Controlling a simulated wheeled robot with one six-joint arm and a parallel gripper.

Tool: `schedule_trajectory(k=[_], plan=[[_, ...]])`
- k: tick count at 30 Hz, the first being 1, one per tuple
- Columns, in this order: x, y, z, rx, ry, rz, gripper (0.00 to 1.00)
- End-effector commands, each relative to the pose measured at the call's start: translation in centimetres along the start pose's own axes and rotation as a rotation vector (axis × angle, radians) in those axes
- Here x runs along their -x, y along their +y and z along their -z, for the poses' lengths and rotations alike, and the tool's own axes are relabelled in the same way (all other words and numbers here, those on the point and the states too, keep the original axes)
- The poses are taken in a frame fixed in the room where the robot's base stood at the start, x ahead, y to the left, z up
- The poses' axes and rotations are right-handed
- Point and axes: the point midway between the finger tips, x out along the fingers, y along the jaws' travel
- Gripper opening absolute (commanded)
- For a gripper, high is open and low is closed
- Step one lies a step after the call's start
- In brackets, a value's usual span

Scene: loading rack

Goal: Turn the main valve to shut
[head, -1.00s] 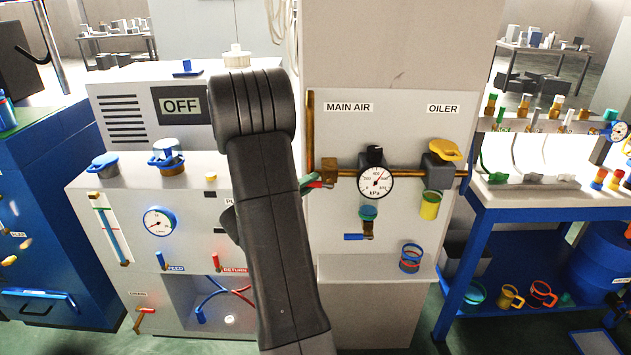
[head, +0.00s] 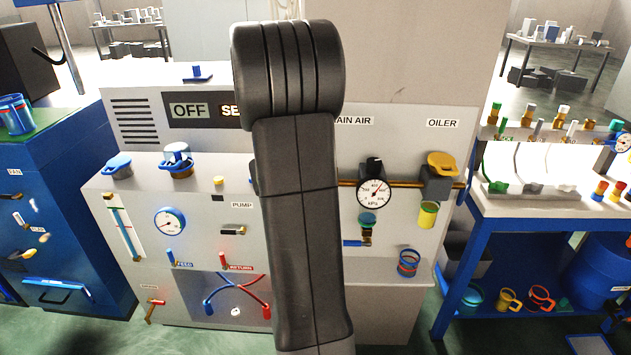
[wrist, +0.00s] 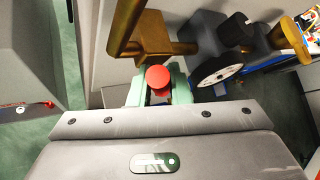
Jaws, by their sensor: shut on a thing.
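The main valve's red handle end (wrist: 158,77) shows in the wrist view, below a brass fitting (wrist: 160,38) on the pipe. My gripper (wrist: 158,92), with pale green fingers, is shut on this red handle, one finger on each side. The handle's full length and angle are hidden. In the head view my arm covers the valve and my gripper, and part of the MAIN AIR label (head: 354,121). The brass pipe (head: 407,184) runs right from behind my arm through a round pressure gauge (head: 374,194).
Right of the gauge is the oiler (head: 436,182) with a yellow cap. A small blue-handled valve (head: 357,243) hangs below the gauge. A machine with an OFF sign (head: 188,110) stands at left. A blue bench (head: 528,212) with fittings stands at right.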

Motion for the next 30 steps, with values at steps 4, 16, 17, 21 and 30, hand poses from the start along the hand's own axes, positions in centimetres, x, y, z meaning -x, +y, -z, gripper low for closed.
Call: schedule_trajectory(k=[4, 16, 17, 21, 30], plan=[[-0.2, -1.0, -0.1, -0.099, 0.027, -0.092, 0.00], [-0.7, -2.4, 0.1, -0.298, 0.084, -0.294, 0.00], [-0.7, -2.5, 0.1, -0.307, 0.087, -0.303, 0.00], [-0.9, -2.6, 0.2, -0.343, 0.098, -0.341, 0.00], [-1.0, -2.8, 0.3, -0.372, 0.107, -0.372, 0.00]])
